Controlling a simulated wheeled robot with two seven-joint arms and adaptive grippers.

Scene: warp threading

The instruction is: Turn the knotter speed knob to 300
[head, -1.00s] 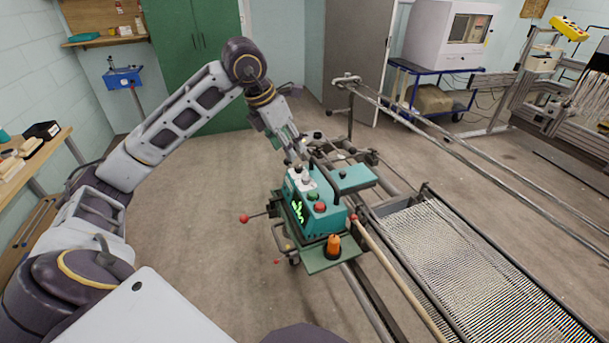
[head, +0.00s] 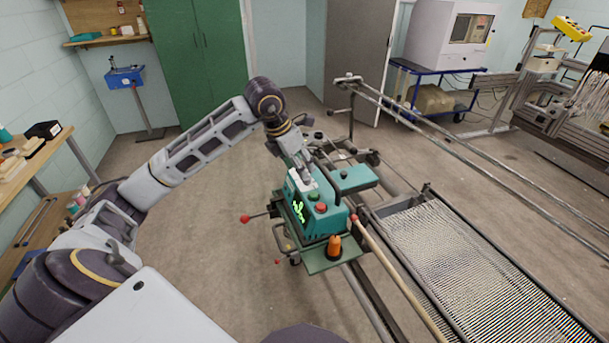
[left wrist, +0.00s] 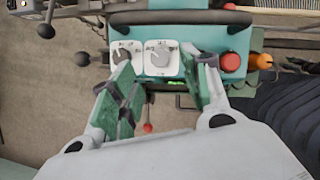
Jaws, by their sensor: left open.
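The teal knotter box (head: 325,221) stands on its carriage, with a lit green display on its front. In the left wrist view its top carries two white plates with knobs, a left knob (left wrist: 122,55) and a right knob (left wrist: 159,57). Their printed marks are too small to read, so I cannot tell which is the speed knob or its setting. My left gripper (left wrist: 163,72) is open above the panel, with its green-padded fingers on either side of the right knob; contact cannot be told. It also shows in the head view (head: 304,172). My right gripper is not in view.
A red button (left wrist: 229,61) sits right of the knobs, close to my right-hand finger. An orange part (head: 334,246) stands on the carriage's front plate. A red-ended lever (head: 245,218) sticks out left. Rails and the warp sheet (head: 460,255) lie to the right.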

